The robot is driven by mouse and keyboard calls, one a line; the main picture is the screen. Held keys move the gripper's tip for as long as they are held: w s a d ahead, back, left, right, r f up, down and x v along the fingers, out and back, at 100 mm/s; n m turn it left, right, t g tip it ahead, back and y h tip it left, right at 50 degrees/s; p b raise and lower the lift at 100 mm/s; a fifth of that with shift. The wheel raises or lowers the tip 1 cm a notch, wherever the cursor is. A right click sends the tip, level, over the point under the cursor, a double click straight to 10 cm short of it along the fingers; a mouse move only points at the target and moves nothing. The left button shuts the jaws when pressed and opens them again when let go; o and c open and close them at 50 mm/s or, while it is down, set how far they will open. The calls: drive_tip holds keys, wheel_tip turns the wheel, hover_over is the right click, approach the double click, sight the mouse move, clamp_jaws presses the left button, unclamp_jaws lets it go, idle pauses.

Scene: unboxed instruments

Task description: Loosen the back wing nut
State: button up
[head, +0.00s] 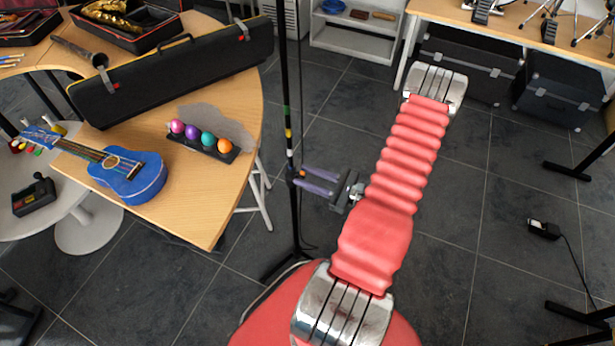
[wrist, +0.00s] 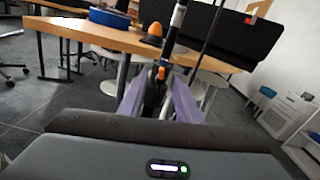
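A thin black upright stand (head: 285,75) with green and yellow bands rises left of my gripper (head: 300,178) in the head view. A small orange part (head: 300,173), likely a wing nut, sits on its collar by my fingertips. In the wrist view, an orange part (wrist: 161,73) on a dark clamp shows between the purple fingers of my gripper (wrist: 158,82). The fingers are apart, one on each side of the clamp. I cannot tell whether they touch it. No second wing nut can be made out.
A wooden table (head: 235,190) stands at left with a blue ukulele (head: 146,180), colored egg shakers (head: 208,140) and a long black case (head: 165,85). A white stool (head: 262,205) stands beside it. Floor at right is mostly clear, with a small black device (head: 543,229).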

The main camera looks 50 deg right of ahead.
clamp_jaws()
idle(0.4)
drive_tip(key=shift+n, duration=3.3)
unclamp_jaws()
drive_tip(key=shift+s, duration=0.15)
